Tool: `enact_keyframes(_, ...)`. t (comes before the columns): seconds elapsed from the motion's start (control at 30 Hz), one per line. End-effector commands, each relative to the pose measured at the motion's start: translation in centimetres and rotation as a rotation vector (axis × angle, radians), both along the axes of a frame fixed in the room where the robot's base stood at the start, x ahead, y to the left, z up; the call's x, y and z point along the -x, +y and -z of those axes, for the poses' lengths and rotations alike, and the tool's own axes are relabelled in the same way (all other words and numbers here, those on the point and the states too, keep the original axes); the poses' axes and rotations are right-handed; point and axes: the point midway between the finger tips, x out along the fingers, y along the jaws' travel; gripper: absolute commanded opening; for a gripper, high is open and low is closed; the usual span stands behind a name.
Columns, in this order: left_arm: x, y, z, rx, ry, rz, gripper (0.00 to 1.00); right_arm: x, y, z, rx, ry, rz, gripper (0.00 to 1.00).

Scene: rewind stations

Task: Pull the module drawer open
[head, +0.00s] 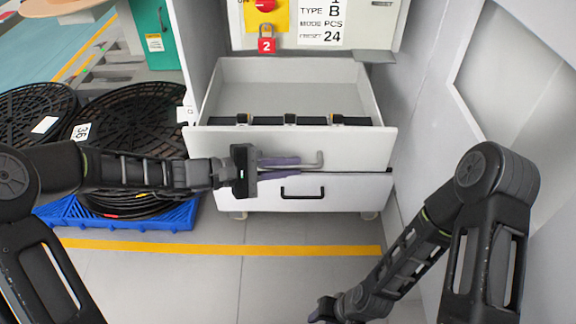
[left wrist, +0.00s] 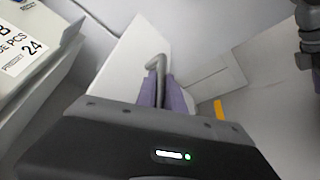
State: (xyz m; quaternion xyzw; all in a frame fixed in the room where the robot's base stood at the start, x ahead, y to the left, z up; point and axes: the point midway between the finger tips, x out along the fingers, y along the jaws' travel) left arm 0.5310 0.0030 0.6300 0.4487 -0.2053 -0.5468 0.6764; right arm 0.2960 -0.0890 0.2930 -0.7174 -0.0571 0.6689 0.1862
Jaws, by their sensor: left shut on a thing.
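The upper module drawer (head: 350,143) is white and stands well out of the cabinet, so its bare grey floor shows. Several black modules (head: 290,119) sit in a row just behind its front. My left gripper (head: 285,162) is shut on the drawer's grey bar handle (head: 318,160), with its purple fingers against it. The left wrist view also shows the handle (left wrist: 157,66) between the two fingers (left wrist: 160,92). My right gripper (head: 335,312) hangs low at the bottom edge, away from the drawer; its fingers are too cut off to judge.
A second drawer with a black handle (head: 302,192) is below. A red padlock (head: 266,45) hangs above. Black reels (head: 130,120) on a blue pallet (head: 165,215) stand at left. A grey wall (head: 430,110) bounds the right. The floor in front is clear.

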Motion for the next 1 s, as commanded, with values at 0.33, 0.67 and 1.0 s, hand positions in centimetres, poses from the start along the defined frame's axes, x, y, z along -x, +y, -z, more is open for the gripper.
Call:
enact_keyframes(0.33, 0.0, 0.0, 0.0, 0.000, 0.000, 0.000, 0.34, 0.0, 0.0, 0.0, 0.000, 0.000, 0.000, 0.36)
enact_keyframes(0.67, 0.1, 0.4, -0.1, -0.001, 0.000, -0.001, 0.34, 0.1, 0.0, -0.2, 0.000, 0.001, 0.000, 0.36)
enact_keyframes(1.0, 1.6, 4.9, -1.3, -0.001, 0.001, -0.004, 0.34, 0.4, 0.4, -1.6, -0.005, 0.006, -0.008, 0.36)
